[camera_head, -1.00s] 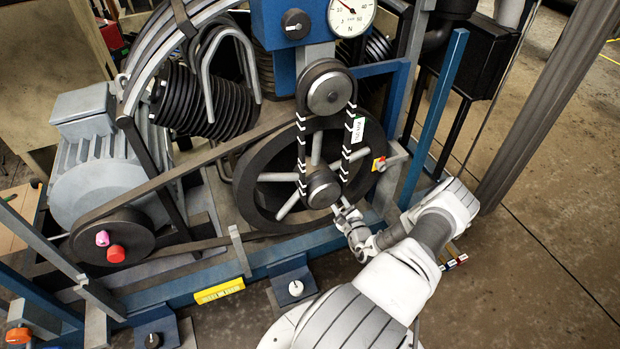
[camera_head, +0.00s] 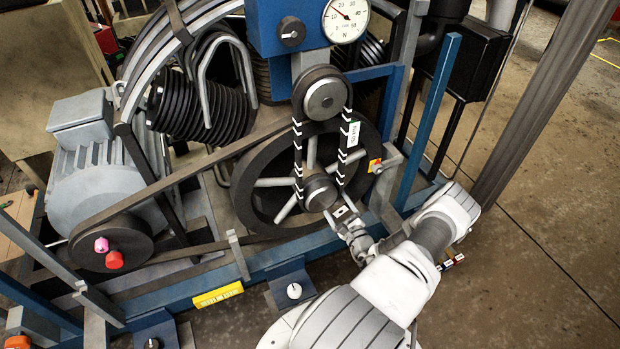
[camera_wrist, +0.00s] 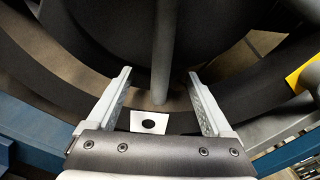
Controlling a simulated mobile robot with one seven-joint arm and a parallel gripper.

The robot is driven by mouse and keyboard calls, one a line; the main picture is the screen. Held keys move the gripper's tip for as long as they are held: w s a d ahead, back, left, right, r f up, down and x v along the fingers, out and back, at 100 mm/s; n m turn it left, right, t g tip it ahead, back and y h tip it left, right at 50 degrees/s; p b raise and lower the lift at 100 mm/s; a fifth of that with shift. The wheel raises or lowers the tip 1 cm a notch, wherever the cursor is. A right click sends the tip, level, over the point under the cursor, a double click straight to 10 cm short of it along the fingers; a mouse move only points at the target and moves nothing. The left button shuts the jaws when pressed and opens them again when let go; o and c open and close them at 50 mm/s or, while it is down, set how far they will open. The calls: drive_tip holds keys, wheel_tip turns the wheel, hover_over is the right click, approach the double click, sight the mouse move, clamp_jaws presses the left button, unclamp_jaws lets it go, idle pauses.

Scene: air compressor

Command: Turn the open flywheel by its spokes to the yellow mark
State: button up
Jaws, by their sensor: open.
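The open flywheel (camera_head: 245,190) is a black rim with grey spokes (camera_head: 273,182) around a dark hub (camera_head: 319,192). A yellow-orange mark with a red part (camera_head: 375,166) sits beside the rim at right. Yellow also shows at the right edge of the wrist view (camera_wrist: 305,77). My gripper (camera_head: 340,210) is open at the lower right of the hub. In the wrist view its fingers (camera_wrist: 159,75) straddle one grey spoke (camera_wrist: 163,45), with gaps on both sides. A white tag with a black dot (camera_wrist: 150,122) shows between the fingers, near the rim. Finger depth past the spoke is unclear.
A chain with white marks (camera_head: 298,150) hangs around the upper pulley (camera_head: 325,98) and hub, in front of the wheel. Blue frame bars (camera_head: 428,125) stand at right. A belt (camera_head: 190,170) runs left to the motor pulley (camera_head: 112,240). Floor at right is open.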

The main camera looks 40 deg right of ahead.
drive_tip(key=shift+p+v, duration=0.65)
drive_tip(key=shift+v, duration=2)
